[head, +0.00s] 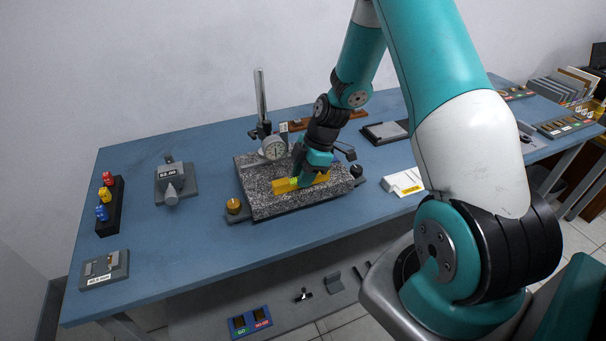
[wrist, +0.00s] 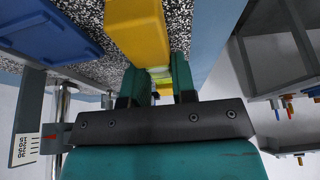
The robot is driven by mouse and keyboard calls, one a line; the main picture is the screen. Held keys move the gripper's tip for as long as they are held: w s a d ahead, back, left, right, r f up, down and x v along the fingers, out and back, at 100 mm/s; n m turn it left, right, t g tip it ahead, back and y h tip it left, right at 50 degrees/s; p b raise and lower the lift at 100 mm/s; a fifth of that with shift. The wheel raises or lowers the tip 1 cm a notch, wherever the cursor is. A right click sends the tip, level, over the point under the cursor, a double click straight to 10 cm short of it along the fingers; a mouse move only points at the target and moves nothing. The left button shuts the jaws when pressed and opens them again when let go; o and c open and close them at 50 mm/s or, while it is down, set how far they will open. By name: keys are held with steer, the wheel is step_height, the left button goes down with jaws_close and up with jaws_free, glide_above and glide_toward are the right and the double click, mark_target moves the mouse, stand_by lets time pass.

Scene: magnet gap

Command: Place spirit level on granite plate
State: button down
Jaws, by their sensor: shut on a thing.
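The yellow spirit level (head: 285,185) is at the granite plate (head: 262,206) in the head view, lying lengthwise across its front part. My gripper (head: 310,177) is over the level's middle, shut on it. In the wrist view the level (wrist: 138,30) stretches away between the two fingers of my gripper (wrist: 158,88), with its greenish vial near the fingers. The speckled granite plate (wrist: 90,14) shows behind it. I cannot tell whether the level touches the plate. My gripper hides part of the level in the head view.
A dial gauge (head: 273,148) on an upright post stands at the plate's back edge.

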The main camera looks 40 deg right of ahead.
steer(key=c, duration=0.9)
jaws_free()
steer(key=shift+f, duration=0.1)
steer(key=shift+c, duration=0.2)
steer(key=shift+d+r, duration=0.2)
steer(key=shift+r, duration=0.3)
steer(key=b+v, duration=0.2)
steer(key=v, duration=0.9)
steer(key=s+a+r+m, duration=0.1)
steer(key=s+a+r, duration=0.25)
steer(key=a, duration=0.45)
steer(key=s+a+r+m, duration=0.2)
steer(key=a+r, duration=0.2)
steer(key=a, duration=0.3)
steer(key=s+a+r+m, duration=0.2)
steer(key=s+a, duration=0.4)
steer(key=s, duration=0.1)
steer(key=s+a+r+m+g, duration=0.1)
steer(key=s+a+r+m, duration=0.1)
steer(key=s+a, duration=0.3)
steer(key=s, duration=0.3)
steer(key=shift+s+a+m, duration=0.35)
steer(key=shift+m, duration=0.05)
